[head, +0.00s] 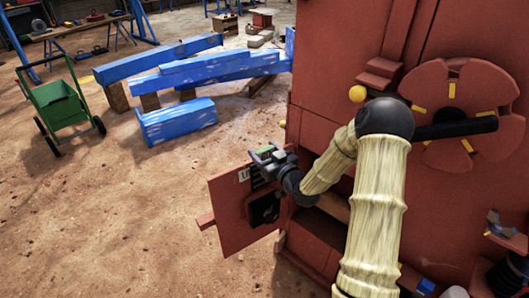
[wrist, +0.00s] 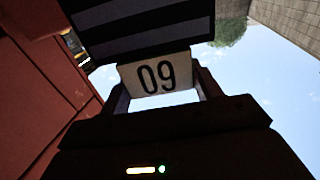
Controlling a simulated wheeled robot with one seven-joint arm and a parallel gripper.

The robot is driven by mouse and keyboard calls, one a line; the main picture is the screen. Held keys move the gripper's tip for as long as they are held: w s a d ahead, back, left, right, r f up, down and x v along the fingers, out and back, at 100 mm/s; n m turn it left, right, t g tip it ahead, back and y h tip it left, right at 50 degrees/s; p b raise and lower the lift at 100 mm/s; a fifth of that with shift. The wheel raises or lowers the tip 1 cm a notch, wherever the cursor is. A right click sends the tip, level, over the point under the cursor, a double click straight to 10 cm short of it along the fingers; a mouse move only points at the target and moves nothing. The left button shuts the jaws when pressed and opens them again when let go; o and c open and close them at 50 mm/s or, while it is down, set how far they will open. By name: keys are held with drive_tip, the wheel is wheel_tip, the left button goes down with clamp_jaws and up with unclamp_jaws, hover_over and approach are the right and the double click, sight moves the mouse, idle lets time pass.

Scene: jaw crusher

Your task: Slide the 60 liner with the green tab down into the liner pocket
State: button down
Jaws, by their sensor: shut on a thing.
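My gripper (head: 268,158) is beside the open red panel at the machine's lower left. It is shut on the 60 liner, whose small green tab (head: 264,152) shows at the jaws in the head view. In the wrist view, a white plate with the number upside down, like 09 (wrist: 157,76), sits between the fingers. A dark striped body (wrist: 140,28) extends beyond it. The red panel (head: 228,222) carries a partly hidden white label starting with LI and a black part (head: 265,207). I cannot make out the liner pocket's mouth or whether the liner touches it.
The red crusher body (head: 330,70) fills the right side, with a slotted wheel (head: 465,100). A green cart (head: 60,105) stands at the left. The dirt floor left of the panel is clear.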

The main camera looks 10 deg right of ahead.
sight(264, 158)
drive_tip(key=shift+w+f+b, duration=0.1)
drive_tip(key=shift+f+b, duration=1.15)
drive_tip(key=shift+f, duration=0.25)
drive_tip(key=shift+a+f+b, duration=0.1)
drive_tip(key=shift+f+b, duration=1.4)
drive_tip(key=shift+f, duration=0.15)
drive_tip(key=shift+w+f, duration=0.1)
drive_tip(key=shift+f, duration=0.05)
drive_tip(key=shift+f+b, duration=0.2)
drive_tip(key=shift+b, duration=0.15)
drive_tip(key=shift+f, duration=0.3)
